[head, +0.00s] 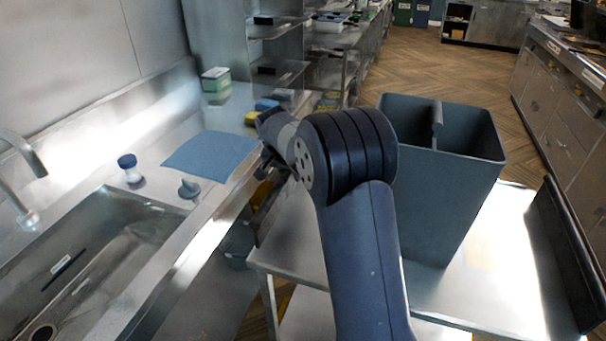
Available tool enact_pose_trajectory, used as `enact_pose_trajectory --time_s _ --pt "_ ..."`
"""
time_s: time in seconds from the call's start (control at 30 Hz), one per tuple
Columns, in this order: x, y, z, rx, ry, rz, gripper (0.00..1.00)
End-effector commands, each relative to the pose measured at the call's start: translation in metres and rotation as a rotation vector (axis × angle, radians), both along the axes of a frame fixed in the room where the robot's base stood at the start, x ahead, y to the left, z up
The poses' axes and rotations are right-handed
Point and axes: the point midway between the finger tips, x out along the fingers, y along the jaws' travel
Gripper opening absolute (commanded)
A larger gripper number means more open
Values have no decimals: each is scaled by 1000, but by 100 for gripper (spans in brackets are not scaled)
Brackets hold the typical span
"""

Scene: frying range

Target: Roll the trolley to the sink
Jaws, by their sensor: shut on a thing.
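The trolley (295,255) is a steel cart with an upper and a lower shelf, standing just right of the sink counter. A tall grey bin (452,205) with a divider stands on its top. The steel sink (100,255) with its tap (22,165) is at the left, set in the counter. My gripper (268,180) points down at the trolley's left edge, by a dark upright part there. It is shut on the trolley, though my wrist and arm hide most of the grip.
On the counter are a blue cloth (210,155), a blue-capped jar (129,168), a small grey stopper (189,188) and a green-and-white box (216,80). Steel shelving (275,50) stands beyond. Open wooden floor (420,75) runs ahead, with drawer units (560,105) on the right.

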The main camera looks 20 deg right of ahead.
Motion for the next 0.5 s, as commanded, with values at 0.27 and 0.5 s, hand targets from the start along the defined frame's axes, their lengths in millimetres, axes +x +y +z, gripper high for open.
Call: enact_pose_trajectory --time_s 0.27,0.5 --pt "19 28 1 -1 1 1 0" --pt "25 37 1 -1 -1 1 0"
